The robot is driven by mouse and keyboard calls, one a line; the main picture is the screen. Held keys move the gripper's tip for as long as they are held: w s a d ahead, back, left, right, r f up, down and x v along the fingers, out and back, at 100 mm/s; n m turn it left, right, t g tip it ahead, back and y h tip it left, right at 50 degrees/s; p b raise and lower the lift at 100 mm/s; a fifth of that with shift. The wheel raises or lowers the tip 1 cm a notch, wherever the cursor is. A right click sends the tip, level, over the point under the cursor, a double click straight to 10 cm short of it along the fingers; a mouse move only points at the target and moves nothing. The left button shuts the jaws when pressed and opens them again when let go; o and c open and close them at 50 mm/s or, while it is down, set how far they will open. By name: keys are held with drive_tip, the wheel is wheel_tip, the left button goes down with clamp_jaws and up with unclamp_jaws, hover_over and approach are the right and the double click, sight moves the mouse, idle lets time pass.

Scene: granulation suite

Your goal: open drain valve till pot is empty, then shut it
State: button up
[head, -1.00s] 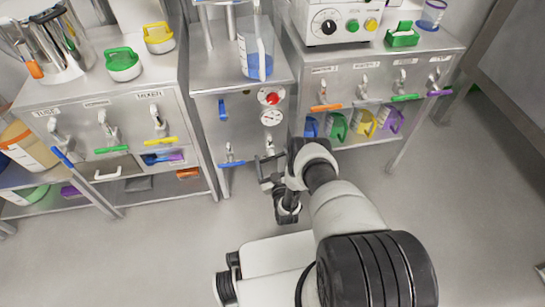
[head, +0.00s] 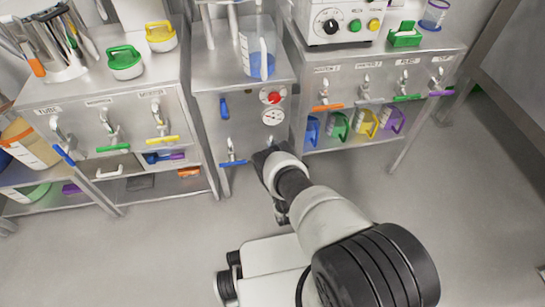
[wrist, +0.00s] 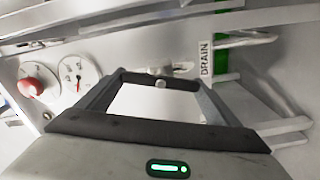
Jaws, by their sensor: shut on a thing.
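My gripper (wrist: 160,84) is at the front of the middle steel cabinet, shut on a small pale metal part of the drain valve (wrist: 161,71). The "DRAIN" label (wrist: 205,59) is just beside it, sideways in the wrist view. In the head view my gripper (head: 264,157) covers most of the valve, so its lever position cannot be told. A clear vessel with blue at its bottom (head: 259,64) stands on the cabinet top. I cannot tell whether it is the pot; no outflow shows.
A red button (head: 270,97) and a round gauge (head: 274,117) are above the valve. A blue-levered tap (head: 231,152) is close on the left. Benches with coloured tap levers flank the cabinet. The floor (head: 150,250) is clear.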

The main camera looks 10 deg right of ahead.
drive_tip(key=shift+w+a+n, duration=0.1)
drive_tip(key=shift+w+n, duration=0.05)
drive_tip(key=shift+n, duration=1.55)
drive_tip(key=o, duration=0.9)
drive_tip(key=shift+s+f, duration=0.1)
drive_tip(key=shift+s, duration=0.1)
